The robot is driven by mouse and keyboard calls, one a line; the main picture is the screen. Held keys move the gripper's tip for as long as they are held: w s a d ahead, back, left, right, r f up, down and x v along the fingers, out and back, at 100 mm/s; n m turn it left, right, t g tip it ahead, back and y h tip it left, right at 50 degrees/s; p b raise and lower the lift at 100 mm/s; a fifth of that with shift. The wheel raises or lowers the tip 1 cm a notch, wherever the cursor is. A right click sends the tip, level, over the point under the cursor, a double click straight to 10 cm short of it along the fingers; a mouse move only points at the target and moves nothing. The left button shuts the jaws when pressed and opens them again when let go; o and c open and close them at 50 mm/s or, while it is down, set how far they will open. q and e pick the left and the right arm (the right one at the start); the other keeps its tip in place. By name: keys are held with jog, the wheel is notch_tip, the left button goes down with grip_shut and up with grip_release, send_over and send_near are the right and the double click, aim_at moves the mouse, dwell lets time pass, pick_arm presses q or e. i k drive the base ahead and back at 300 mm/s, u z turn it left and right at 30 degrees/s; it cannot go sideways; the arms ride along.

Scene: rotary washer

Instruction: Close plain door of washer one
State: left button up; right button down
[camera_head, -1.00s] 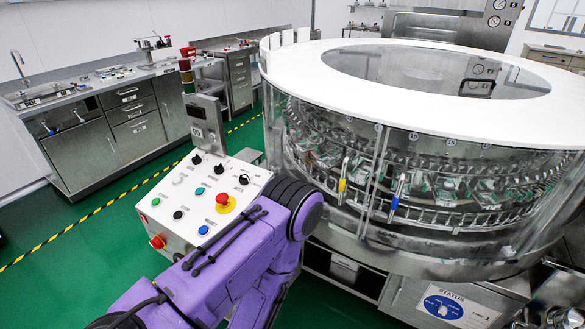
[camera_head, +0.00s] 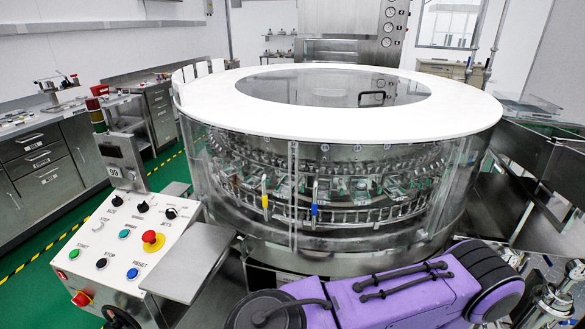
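The rotary washer (camera_head: 205,120) fills the middle of the view, with a white ring top and a clear curved wall around a metal rack carousel. Two upright handles stand on the front of the clear wall, a yellow one (camera_head: 265,195) and a blue one (camera_head: 314,200), either side of a vertical seam (camera_head: 293,190). I cannot tell which panel is the plain door, or whether a panel stands ajar. One of my purple arms crosses the bottom in front of the washer. Neither gripper shows.
A white control panel (camera_head: 120,240) with coloured buttons and a red stop knob stands front left, with a grey plate (camera_head: 190,268) beside it. Steel counters (camera_head: 45,165) line the left wall. Steel structures (camera_head: 550,160) stand close on the right. Green floor shows at left.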

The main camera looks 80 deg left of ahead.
aim_at(225, 286)
jog(key=z, duration=0.55)
jog(key=k, duration=2.3)
jog(key=u, duration=2.2)
